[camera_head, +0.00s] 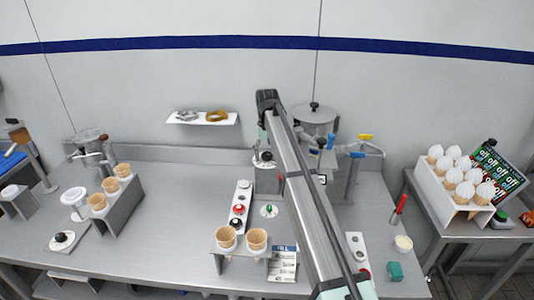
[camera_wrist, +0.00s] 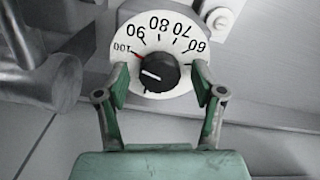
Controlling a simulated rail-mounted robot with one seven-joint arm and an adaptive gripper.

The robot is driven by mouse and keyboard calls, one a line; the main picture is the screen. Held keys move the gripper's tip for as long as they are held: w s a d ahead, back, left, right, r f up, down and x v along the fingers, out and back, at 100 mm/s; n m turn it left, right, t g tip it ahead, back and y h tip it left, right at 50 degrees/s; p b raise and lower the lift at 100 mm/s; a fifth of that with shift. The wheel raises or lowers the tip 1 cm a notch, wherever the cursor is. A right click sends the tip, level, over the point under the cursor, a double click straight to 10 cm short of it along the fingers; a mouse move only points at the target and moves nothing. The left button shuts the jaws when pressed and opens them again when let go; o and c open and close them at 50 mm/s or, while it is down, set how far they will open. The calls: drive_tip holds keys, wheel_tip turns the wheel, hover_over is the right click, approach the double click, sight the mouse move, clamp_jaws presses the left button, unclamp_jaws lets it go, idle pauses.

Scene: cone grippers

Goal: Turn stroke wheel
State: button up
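The stroke wheel is a white dial (camera_wrist: 176,103) with black numbers from 60 to 100 and a black knob (camera_wrist: 158,71) at its centre. The numbers appear upside down in the wrist view. A short red line lies beside the 100, and the knob's pale mark points left, a little below that line. My gripper (camera_wrist: 160,82) is open, with its green fingers apart on the left and right of the knob. I cannot tell whether they touch the dial. In the head view, a small white dial (camera_head: 264,160) shows beside my arm.
A button panel (camera_head: 239,210) and a two-cone holder (camera_head: 242,255) stand on the steel table left of my arm. A cone rack (camera_head: 120,202) is farther left. A blue-handled tap (camera_head: 357,155) and a red-handled tool (camera_head: 399,207) are at right.

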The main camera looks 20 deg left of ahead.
sight(267, 154)
drive_tip(key=shift+r, duration=0.1)
wheel_tip(267, 154, up, 12)
idle(0.6)
